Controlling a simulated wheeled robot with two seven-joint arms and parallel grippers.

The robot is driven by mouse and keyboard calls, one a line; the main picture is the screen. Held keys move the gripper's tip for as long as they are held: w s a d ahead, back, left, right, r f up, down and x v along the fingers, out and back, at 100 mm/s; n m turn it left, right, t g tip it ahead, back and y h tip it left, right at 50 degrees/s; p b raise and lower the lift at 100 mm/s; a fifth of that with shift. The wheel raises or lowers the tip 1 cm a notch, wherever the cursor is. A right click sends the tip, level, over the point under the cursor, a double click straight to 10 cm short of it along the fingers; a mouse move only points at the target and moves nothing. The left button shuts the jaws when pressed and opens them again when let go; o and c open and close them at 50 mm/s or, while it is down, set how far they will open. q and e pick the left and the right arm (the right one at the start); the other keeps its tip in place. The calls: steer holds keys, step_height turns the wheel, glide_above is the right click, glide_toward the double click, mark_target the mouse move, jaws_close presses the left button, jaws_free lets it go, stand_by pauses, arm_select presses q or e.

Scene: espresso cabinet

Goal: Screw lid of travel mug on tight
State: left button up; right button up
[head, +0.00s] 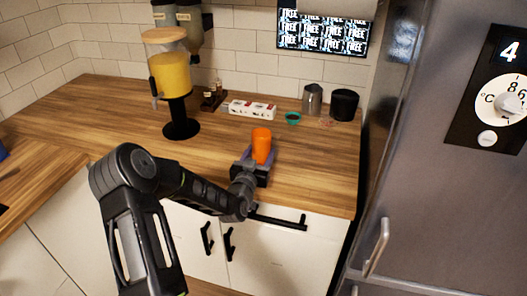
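An orange travel mug (262,143) stands upright near the front edge of the wooden counter, in the middle of the head view. A separate lid cannot be made out at this size; the mug's top looks orange too. My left gripper (260,155) reaches in from the front, with a finger on each side of the mug's lower part. The fingers are close to the mug, but whether they press on it cannot be seen. The mug's base is hidden behind the gripper. My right gripper is not in view.
A juice dispenser (172,75) stands at the back left. A white box (250,109), a teal bowl (292,118), a metal pitcher (312,98) and a black container (344,105) stand along the back. A grey fridge (450,190) bounds the right. The counter around the mug is clear.

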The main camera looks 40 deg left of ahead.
arm_select(q)
jaws_close()
stand_by(0.4)
steer(key=shift+r, duration=0.3)
